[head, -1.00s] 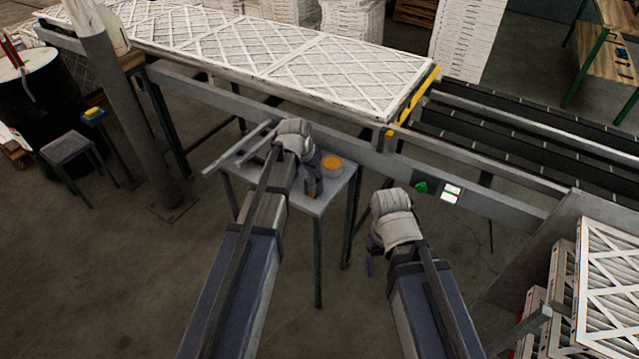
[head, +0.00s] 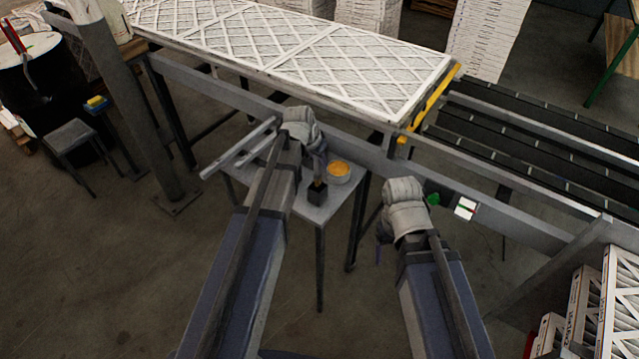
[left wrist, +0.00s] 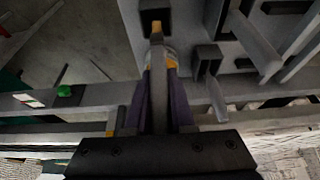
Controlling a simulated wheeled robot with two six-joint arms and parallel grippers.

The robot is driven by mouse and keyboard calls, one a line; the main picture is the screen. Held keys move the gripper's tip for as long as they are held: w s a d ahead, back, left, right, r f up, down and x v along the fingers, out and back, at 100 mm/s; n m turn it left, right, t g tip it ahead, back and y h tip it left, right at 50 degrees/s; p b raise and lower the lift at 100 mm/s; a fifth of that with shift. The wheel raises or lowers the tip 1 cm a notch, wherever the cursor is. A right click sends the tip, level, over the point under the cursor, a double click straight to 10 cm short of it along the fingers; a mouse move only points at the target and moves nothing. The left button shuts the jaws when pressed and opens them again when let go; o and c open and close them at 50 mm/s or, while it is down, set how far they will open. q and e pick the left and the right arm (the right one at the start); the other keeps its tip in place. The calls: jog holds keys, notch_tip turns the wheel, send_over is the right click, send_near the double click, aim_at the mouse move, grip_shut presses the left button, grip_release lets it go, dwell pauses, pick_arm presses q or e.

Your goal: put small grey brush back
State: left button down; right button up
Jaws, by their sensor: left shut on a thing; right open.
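My left gripper (head: 318,150) is shut on the small grey brush (left wrist: 157,65), seen between the purple fingers (left wrist: 163,105) in the left wrist view. Its grey shaft points away from the fingers and has an orange tip. The tip is at a black square holder (left wrist: 155,12), which also shows on the small grey table (head: 317,194) in the head view. I cannot tell how deep the tip is in it. My right gripper (head: 381,240) is open and empty, right of the table; its fingers are mostly hidden by the wrist.
A round tin with orange contents (head: 338,172) stands close beside the holder. Grey bars (head: 238,150) lie left of my left gripper. The conveyor frame (head: 235,97) runs behind the small table (head: 300,209). White filters (head: 585,318) are stacked at right.

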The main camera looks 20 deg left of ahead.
aim_at(320, 175)
pick_arm(q)
jog(key=shift+f+b, duration=0.95)
jog(key=shift+f, duration=0.6)
pick_arm(e)
jog(key=shift+f, duration=1.55)
pick_arm(q)
jog(key=shift+f, duration=0.1)
pick_arm(e)
jog(key=shift+f, duration=0.1)
pick_arm(q)
notch_tip(320, 175, down, 4)
jog(key=b, duration=0.3)
jog(key=shift+r+b, duration=0.2)
jog(key=shift+b, duration=0.15)
pick_arm(e)
notch_tip(320, 175, down, 4)
jog(key=shift+r, duration=0.25)
pick_arm(q)
jog(key=shift+f, duration=0.15)
jog(key=c, duration=0.8)
grip_release()
pick_arm(e)
jog(key=shift+f, duration=0.15)
pick_arm(q)
jog(key=shift+o, duration=0.2)
jog(key=shift+r, duration=0.2)
